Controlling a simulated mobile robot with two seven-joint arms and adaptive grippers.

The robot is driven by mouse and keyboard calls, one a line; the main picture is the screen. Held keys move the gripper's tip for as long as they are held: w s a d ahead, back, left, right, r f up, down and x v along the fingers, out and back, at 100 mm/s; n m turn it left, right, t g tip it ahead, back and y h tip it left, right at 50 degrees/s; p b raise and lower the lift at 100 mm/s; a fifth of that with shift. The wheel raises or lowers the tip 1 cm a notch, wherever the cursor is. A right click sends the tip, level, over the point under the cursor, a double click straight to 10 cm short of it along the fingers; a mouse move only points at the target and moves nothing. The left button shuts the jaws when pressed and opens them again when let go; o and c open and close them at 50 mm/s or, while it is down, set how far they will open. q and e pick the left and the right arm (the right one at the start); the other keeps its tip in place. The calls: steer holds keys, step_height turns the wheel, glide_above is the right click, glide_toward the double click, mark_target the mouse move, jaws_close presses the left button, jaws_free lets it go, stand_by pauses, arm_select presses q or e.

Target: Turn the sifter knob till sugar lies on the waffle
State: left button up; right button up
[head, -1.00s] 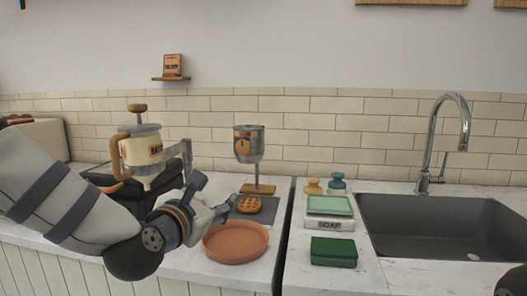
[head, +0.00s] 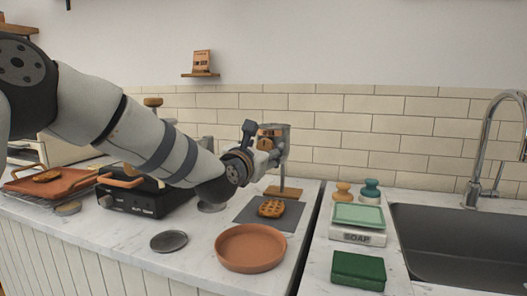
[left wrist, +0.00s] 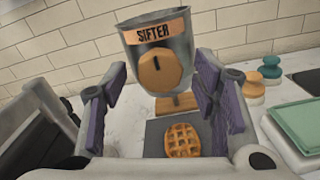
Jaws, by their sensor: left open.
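The metal sifter (left wrist: 155,32) with its wooden knob (left wrist: 159,72) shows in the left wrist view, above a wooden foot. A dark mark on the knob stands upright. In the head view the sifter (head: 274,136) is partly hidden behind my left gripper (head: 264,148). The waffle (head: 271,208) lies on a dark mat (head: 244,213) below the sifter; it also shows in the left wrist view (left wrist: 183,139). I see no white sugar on it. My left gripper (left wrist: 164,100) is open, its fingers either side of the knob and apart from it. My right gripper is not in view.
A terracotta plate (head: 250,262) sits in front of the mat. A black appliance (head: 140,196) and a tray (head: 52,181) stand at left.

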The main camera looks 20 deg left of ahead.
arm_select(q)
steer(key=shift+r, duration=0.1)
steer(key=c, duration=1.2)
steer(key=shift+o, duration=0.2)
steer(key=shift+r, duration=0.1)
